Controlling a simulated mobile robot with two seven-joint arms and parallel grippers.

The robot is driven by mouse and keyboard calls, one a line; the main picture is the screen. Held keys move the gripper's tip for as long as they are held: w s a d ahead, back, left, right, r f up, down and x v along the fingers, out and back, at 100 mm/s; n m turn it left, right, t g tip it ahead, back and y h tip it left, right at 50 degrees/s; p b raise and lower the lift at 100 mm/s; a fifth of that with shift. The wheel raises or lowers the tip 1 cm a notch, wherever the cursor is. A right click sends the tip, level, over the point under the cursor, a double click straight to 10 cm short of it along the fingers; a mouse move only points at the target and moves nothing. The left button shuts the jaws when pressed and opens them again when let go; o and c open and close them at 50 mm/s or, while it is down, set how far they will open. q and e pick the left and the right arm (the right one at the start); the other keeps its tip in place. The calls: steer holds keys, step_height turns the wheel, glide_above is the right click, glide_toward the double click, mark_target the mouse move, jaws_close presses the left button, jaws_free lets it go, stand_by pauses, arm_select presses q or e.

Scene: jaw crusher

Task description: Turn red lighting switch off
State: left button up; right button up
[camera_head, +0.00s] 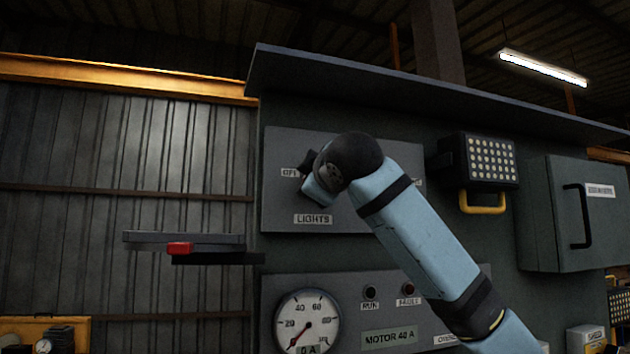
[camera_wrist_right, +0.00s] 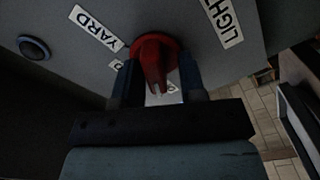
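The red switch (camera_wrist_right: 154,60) shows in the right wrist view as a red knob on a round red base on a grey panel. My right gripper (camera_wrist_right: 158,88) has one finger on each side of the knob. A light strip of label shows between the knob and the right finger, so the fingers look apart around it, though contact is hard to judge. In the head view my right arm reaches up across the LIGHTS panel (camera_head: 285,150) and hides its middle, with the red switch and the right fingertips. My left gripper is not in view.
Labels YARD (camera_wrist_right: 95,27) and LIGHTS (camera_head: 313,219) mark the panel. A dark round knob (camera_wrist_right: 33,47) sits on it. A flood lamp (camera_head: 485,160) and a grey cabinet (camera_head: 575,215) are at the right.

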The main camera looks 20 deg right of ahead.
steer(key=shift+r, duration=0.1)
steer(key=s+b, duration=0.1)
steer(key=s, duration=0.8)
steer(key=s+b, duration=0.1)
steer(key=s, duration=0.4)
steer(key=shift+d+b, duration=0.3)
steer(key=shift+w, duration=0.1)
